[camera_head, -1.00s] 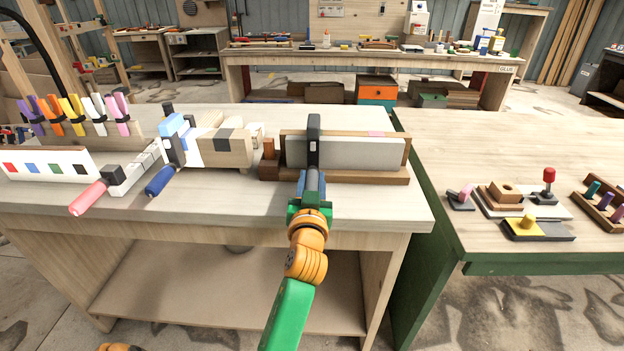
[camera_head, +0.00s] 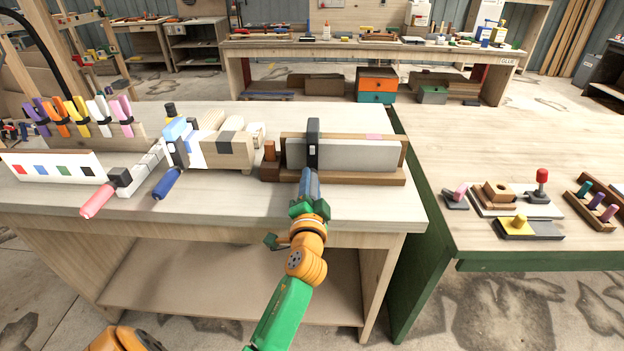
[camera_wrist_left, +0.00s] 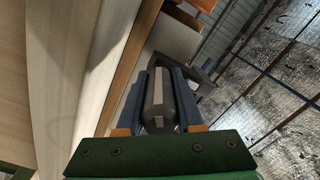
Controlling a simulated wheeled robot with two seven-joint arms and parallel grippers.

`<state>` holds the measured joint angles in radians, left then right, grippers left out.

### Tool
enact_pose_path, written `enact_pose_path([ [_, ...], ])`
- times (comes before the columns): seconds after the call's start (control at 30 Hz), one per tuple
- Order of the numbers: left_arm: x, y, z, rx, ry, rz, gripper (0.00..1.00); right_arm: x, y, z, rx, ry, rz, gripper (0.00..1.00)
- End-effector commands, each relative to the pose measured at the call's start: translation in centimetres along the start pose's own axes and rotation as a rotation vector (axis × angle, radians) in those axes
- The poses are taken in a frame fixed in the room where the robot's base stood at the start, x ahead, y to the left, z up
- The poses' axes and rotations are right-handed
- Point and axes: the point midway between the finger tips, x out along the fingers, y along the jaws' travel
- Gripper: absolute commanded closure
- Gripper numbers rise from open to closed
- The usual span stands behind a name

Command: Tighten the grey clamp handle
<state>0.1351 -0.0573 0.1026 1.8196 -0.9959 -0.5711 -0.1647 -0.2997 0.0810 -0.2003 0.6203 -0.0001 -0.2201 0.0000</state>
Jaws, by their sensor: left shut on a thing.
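The grey clamp (camera_head: 313,150) stands as a dark upright bar over the front of a long grey block (camera_head: 362,154) in a brown wooden fixture (camera_head: 390,179). My left gripper (camera_head: 310,178) is at the clamp's lower front, above the bench's front edge. In the left wrist view, its two blue-grey fingers close on both sides of the dark grey clamp handle (camera_wrist_left: 159,98), which has a pale stripe. In the head view the fingers mostly hide the handle. My right gripper is not in view.
To the left stand a wooden vise-like block (camera_head: 228,150), a blue-handled clamp (camera_head: 167,183) and a pink-handled clamp (camera_head: 97,201). A green-edged table (camera_head: 450,150) at right holds a red-knobbed part (camera_head: 541,185) and other pieces.

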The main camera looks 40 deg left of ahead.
Motion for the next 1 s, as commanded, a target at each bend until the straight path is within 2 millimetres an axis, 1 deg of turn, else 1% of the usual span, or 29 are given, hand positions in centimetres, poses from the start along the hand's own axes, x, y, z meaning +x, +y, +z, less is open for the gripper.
enact_pose_path([
  [0.03,0.1,-0.5,-0.1,0.042,-0.001,-0.007,1.00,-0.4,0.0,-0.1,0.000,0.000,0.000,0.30],
  [1.0,0.1,-1.2,-0.5,0.965,-0.002,-0.031,1.00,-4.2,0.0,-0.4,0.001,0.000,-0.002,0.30],
])
